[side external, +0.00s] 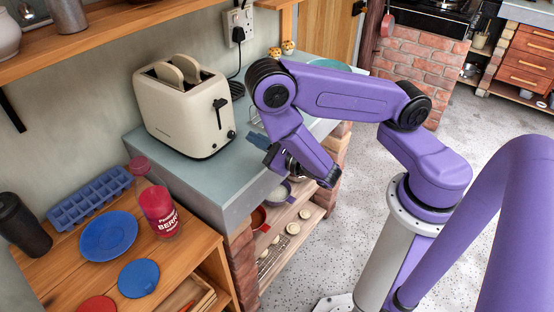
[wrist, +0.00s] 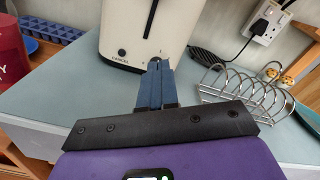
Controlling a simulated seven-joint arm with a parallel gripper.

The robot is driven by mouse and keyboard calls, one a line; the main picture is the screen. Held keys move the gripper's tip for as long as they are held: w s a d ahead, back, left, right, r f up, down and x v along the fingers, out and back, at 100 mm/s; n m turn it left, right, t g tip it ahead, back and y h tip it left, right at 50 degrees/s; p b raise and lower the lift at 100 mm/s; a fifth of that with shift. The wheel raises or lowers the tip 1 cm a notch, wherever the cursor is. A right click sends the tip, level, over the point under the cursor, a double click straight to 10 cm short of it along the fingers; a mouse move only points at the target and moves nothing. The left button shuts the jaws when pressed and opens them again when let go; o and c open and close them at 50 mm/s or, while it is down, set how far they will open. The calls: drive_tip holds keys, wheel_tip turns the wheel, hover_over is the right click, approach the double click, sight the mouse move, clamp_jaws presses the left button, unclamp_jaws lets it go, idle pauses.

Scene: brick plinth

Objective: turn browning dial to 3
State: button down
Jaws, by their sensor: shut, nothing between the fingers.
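A cream toaster (side external: 180,112) stands upright on the grey-blue counter, with two bread slices (side external: 184,68) in its top slots. Its front has a black lever (side external: 219,104) and a small dark browning dial (side external: 231,134) low down. In the wrist view the toaster front (wrist: 187,22) shows a button marked CANCEL (wrist: 122,53). My gripper (side external: 251,136) is shut and empty, its blue fingers pointing at the toaster's lower front. In the wrist view my fingertips (wrist: 158,64) cover most of the dial area, so the dial's setting cannot be read. I cannot tell whether they touch it.
A wire toast rack (wrist: 240,92) stands right of my fingers on the counter (wrist: 60,88). A plugged-in socket (side external: 237,25) is on the wall behind. A red-labelled jar (side external: 160,212), blue plate (side external: 108,236) and ice tray (side external: 90,199) are on the lower wooden surface at left.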

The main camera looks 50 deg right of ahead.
sight(225, 133)
drive_tip(key=shift+f, duration=0.15)
drive_tip(key=shift+a+f, duration=0.55)
drive_tip(key=shift+a, duration=0.05)
drive_tip(key=shift+w+a+f, duration=0.1)
drive_tip(key=shift+w+a, duration=0.05)
drive_tip(key=shift+w, duration=3.4)
drive_tip(key=shift+d+f, duration=0.2)
drive_tip(key=shift+d, duration=0.05)
